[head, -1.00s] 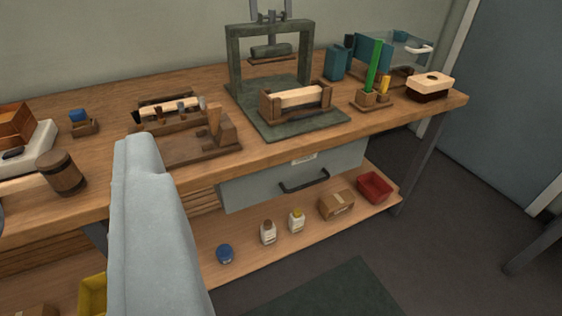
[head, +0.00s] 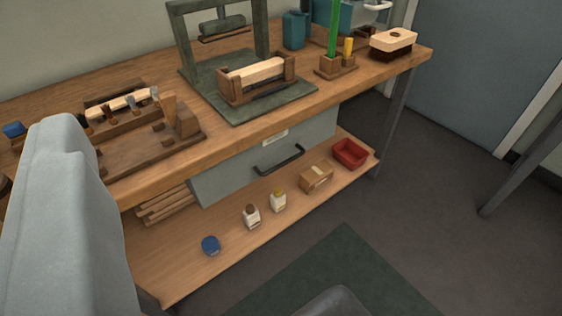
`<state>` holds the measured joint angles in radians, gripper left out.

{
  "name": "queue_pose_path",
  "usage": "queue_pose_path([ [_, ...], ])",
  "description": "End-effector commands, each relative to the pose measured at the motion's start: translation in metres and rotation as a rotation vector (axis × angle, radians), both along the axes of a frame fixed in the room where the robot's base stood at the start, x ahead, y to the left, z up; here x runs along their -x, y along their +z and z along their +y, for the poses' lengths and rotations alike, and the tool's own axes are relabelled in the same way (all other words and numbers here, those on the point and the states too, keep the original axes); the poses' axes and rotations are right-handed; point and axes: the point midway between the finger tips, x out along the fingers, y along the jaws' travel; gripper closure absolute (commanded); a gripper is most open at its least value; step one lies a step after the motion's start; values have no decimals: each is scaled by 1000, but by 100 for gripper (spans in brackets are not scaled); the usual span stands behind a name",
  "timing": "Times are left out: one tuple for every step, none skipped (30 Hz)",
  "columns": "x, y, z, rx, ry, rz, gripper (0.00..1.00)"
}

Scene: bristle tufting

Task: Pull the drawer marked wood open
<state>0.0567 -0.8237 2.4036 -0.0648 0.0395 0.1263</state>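A grey drawer (head: 225,176) hangs under the workbench top. It has a dark bar handle (head: 279,160) on its front and a small pale label (head: 275,137) above the handle, too small to read. The drawer appears shut. A pale grey-blue part of my own arm fills the left side of the view. My gripper's fingers do not show, and nothing of mine touches the handle.
The wooden bench top (head: 160,180) carries a green press (head: 175,45), a wooden tool rack and a brush block (head: 393,43). The lower shelf (head: 180,270) holds bottles, a blue lid (head: 210,245), a carton (head: 316,176) and a red bin (head: 350,153). The floor in front looks clear.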

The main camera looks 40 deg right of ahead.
Motion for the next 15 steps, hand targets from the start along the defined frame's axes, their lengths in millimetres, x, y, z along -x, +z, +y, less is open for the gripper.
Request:
queue_pose_path([
  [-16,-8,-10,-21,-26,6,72],
  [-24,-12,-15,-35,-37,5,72],
  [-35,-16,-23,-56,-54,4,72],
  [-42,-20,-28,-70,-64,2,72],
  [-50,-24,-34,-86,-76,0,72],
  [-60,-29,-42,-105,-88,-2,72],
  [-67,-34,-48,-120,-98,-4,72],
  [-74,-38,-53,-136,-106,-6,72],
  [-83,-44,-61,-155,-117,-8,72],
  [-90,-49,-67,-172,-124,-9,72],
  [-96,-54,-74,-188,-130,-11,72],
  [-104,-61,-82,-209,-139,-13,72],
  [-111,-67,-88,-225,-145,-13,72],
  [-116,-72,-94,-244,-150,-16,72],
  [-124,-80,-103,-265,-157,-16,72],
])
